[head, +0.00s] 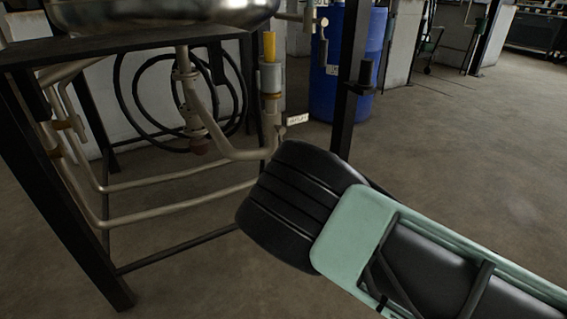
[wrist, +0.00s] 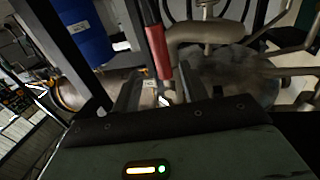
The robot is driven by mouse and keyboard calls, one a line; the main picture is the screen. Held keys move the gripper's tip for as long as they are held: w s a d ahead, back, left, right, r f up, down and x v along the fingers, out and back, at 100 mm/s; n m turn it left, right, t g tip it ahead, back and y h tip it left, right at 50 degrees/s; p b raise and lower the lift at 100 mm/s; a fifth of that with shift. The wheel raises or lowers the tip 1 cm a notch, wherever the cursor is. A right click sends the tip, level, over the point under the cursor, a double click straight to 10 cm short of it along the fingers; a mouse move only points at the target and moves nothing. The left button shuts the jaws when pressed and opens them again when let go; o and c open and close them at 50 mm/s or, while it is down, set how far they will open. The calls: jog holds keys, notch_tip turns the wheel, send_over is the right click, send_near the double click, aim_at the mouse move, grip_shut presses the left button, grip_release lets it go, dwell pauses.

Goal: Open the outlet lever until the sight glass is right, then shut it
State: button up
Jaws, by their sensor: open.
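A red lever handle (wrist: 158,52) hangs in the wrist view, with its lower end in the gap between my fingers. My gripper (wrist: 158,88) is open, one finger on each side of that gap. I cannot tell whether either finger touches the handle. In the head view my black wrist hides the fingers and the red handle. A small white label (head: 297,119) shows beside the pipework, too small to read. A yellow upright piece (head: 269,47) stands above a grey fitting; I cannot tell whether it is the sight glass.
A steel vessel (head: 165,14) sits on a dark frame (head: 62,185) with beige pipes (head: 170,202) beneath. A dark frame post (head: 347,85) stands close behind my wrist. A blue drum (head: 372,60) is farther back. The floor to the right is open.

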jog(key=b+x, duration=0.2)
jog(key=x, duration=0.6)
jog(key=shift+w+a+b, duration=0.15)
jog(key=shift+w+b, duration=0.1)
jog(key=shift+b, duration=0.1)
grip_shut()
